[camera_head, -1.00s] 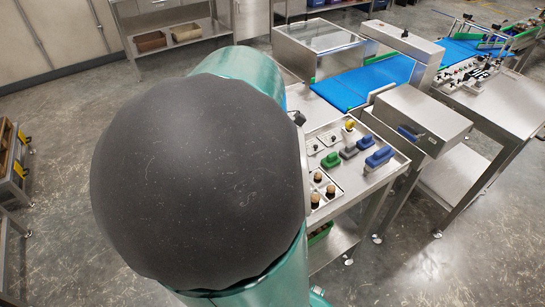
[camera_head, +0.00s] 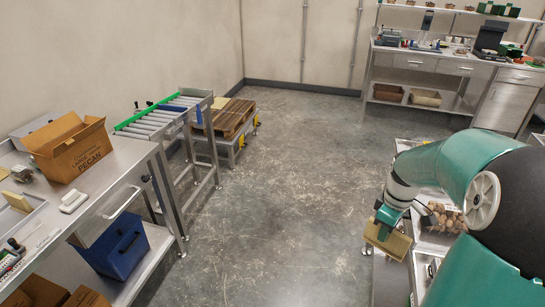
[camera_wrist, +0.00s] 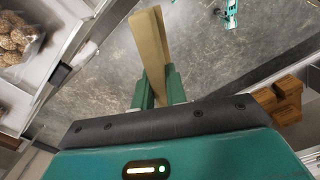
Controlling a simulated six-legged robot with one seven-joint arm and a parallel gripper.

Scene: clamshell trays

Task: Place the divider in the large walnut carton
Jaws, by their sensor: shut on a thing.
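My gripper (camera_head: 384,222) is shut on a flat tan divider (camera_head: 397,246) at the lower right of the head view. In the wrist view the divider (camera_wrist: 151,48) stands up between the green fingers (camera_wrist: 158,90), seen nearly edge-on, with floor behind it. An open brown carton (camera_head: 88,160) printed PECAN sits on the steel bench at the left, far from my gripper. Brown cartons (camera_wrist: 281,100) also show at the right of the wrist view, their print unreadable. I cannot make out a carton marked walnut.
A tray of nuts (camera_head: 444,217) lies close to my gripper on the right. At the left, the steel bench (camera_head: 112,178) has a blue bin (camera_head: 115,245) below it. A roller conveyor (camera_head: 165,118) and a low pallet stand (camera_head: 232,118) stand beyond. The middle floor is clear.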

